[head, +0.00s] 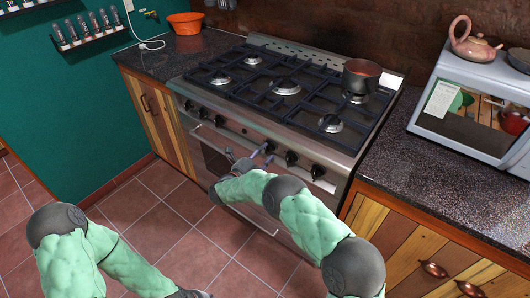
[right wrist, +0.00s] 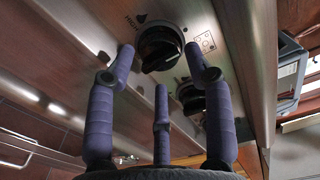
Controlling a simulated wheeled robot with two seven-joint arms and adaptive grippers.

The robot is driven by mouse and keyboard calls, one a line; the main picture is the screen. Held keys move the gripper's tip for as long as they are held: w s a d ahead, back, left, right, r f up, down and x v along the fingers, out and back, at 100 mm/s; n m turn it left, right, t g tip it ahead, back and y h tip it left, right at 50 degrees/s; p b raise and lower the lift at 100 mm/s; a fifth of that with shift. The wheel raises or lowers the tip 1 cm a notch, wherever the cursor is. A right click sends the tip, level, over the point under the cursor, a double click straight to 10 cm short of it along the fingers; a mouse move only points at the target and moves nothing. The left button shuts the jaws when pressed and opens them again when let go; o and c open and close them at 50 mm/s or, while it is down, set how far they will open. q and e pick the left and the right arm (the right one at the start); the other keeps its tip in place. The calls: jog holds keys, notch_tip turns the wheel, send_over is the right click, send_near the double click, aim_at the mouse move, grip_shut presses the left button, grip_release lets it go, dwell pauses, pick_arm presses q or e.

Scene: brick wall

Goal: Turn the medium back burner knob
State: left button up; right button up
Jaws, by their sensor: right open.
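The stove (head: 262,135) has a steel front panel with a row of black knobs, among them one at the left (head: 203,113) and one at the right (head: 291,158). My right gripper (head: 262,154) is at the middle of this panel and hides part of it. In the right wrist view, my open right gripper (right wrist: 160,58) has its purple fingers around a black knob (right wrist: 158,48), two fingertips on either side of it and a third below. I cannot tell whether they touch it.
A second knob (right wrist: 191,97) is close by in the right wrist view. A dark pot (head: 361,77) stands on the back right burner. The oven handle (head: 240,206) runs below the panel. A microwave (head: 470,105) and counter (head: 450,195) are at right.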

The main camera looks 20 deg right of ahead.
jog(key=v, duration=1)
jog(key=shift+s, duration=0.2)
jog(key=shift+w+f, duration=0.1)
notch_tip(320, 180, down, 9)
jog(key=w+d+n+t+y+p, duration=0.2)
jog(key=n+y+p, duration=0.1)
jog(key=n+y, duration=0.55)
jog(key=s+f+n+g+y+p, duration=0.2)
jog(key=s+f+n+g+y, duration=0.15)
jog(key=s+f+n, duration=0.4)
jog(key=s+a+f+n+g+y+p, duration=0.1)
jog(key=s+n+g+y, duration=0.2)
jog(key=s, duration=1.1)
jog(key=s+a+f+n+g+y+p, duration=0.1)
jog(key=s+n+g, duration=0.5)
jog(key=s, duration=0.9)
jog(key=shift+a+f+n+y, duration=0.15)
jog(key=shift+a+n+y, duration=0.4)
jog(key=shift+y, duration=0.55)
